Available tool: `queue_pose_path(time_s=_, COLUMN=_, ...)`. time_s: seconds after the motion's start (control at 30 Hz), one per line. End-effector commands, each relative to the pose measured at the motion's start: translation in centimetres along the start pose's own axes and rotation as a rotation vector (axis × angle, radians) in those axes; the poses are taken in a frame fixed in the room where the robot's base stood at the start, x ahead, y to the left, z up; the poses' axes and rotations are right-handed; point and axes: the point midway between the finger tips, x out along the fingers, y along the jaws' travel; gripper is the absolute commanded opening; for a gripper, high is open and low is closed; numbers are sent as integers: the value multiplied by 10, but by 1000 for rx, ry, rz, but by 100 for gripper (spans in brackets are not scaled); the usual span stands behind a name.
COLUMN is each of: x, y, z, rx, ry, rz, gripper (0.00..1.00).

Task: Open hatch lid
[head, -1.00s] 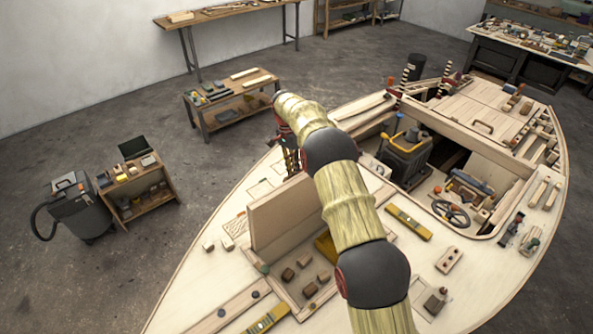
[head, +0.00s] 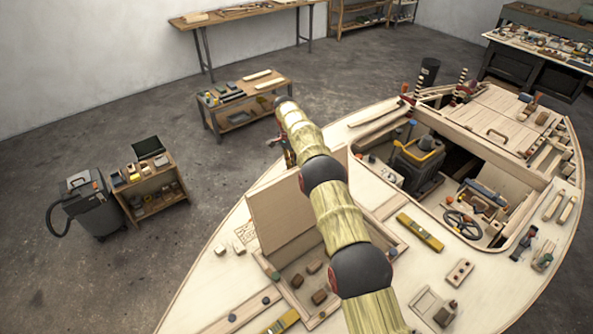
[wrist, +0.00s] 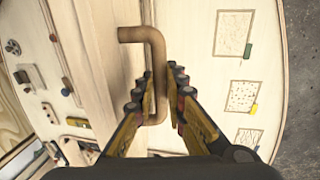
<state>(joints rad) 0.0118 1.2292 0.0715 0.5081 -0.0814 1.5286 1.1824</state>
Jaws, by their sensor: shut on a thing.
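The hatch lid (head: 290,212) is a pale wooden panel on the boat's foredeck. It stands raised, leaning a little to the left, with the open hatch (head: 283,262) below it. In the wrist view, a brown bent bar handle (wrist: 157,62) stands out beside the lid's pale wood (wrist: 100,40). My gripper (wrist: 157,98) has its fingers on either side of this handle and is shut on it. In the head view my gripper (head: 289,156) is at the lid's far side, partly hidden by the lid and my arm.
Several brown blocks (head: 319,297) lie in the hatch. A yellow level (head: 420,232) lies on deck to the right, near the cockpit with its steering wheel (head: 461,223).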

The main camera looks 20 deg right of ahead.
Motion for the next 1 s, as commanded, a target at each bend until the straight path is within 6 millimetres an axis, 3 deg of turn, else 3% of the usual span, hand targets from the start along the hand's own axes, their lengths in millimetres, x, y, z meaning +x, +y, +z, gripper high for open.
queue_pose_path(time_s=0.03, x=13, y=-3, z=3, rx=-2, ry=-5, rz=4, gripper=0)
queue_pose_path(time_s=0.53, x=14, y=-7, z=5, rx=-4, ry=-6, rz=0, gripper=0)
queue_pose_path(time_s=0.57, x=14, y=-7, z=5, rx=-4, ry=-6, rz=0, gripper=14)
queue_pose_path(time_s=0.87, x=8, y=-7, z=3, rx=-3, ry=-2, rz=-5, gripper=31)
queue_pose_path(time_s=1.0, x=6, y=-6, z=2, rx=-2, ry=-1, rz=-6, gripper=32)
